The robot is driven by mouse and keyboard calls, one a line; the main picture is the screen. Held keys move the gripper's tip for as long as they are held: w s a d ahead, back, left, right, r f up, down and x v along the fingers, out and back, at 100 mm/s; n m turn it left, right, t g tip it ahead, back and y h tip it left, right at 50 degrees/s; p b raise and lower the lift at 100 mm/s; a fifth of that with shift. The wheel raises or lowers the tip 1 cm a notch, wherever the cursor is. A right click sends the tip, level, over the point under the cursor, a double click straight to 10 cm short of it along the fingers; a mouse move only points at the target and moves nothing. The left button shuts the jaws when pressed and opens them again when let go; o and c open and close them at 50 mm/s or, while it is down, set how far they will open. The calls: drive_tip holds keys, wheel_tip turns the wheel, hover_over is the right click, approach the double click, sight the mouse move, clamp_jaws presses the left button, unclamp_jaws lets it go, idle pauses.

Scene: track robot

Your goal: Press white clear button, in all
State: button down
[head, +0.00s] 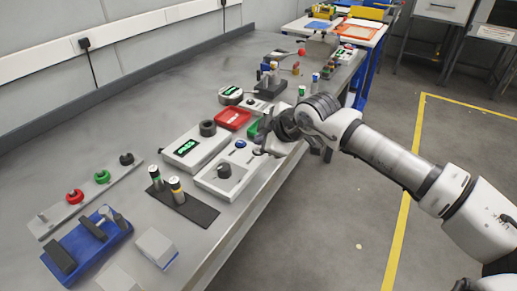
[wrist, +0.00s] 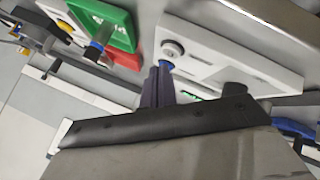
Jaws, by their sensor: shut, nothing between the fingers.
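A white control box (head: 212,184) lies near the table's front edge, with a blue button (head: 240,144) and a dark round knob (head: 224,170) on top. My gripper (head: 261,148) is over that end of the box, shut and empty. In the wrist view its dark fingertips (wrist: 159,70) lie just short of the white button; contact cannot be told. In the head view the white button is not clear.
A display box reading green text (head: 187,151) stands left of the control box. A red tray (head: 233,118) and a green tray (wrist: 105,18) are close by. Two batteries stand on a dark mat (head: 190,209). Open floor (head: 340,235) lies right of the table.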

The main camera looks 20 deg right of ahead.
drive_tip(key=shift+f, duration=0.2)
drive_tip(key=shift+f+b, duration=0.3)
drive_tip(key=shift+b, duration=0.55)
drive_tip(key=shift+f+b, duration=0.35)
drive_tip(key=shift+b, duration=0.3)
idle(0.3)
drive_tip(key=shift+r, duration=0.8)
drive_tip(key=shift+r, duration=0.1)
drive_tip(key=shift+r+p, duration=0.9)
drive_tip(key=shift+r, duration=1.55)
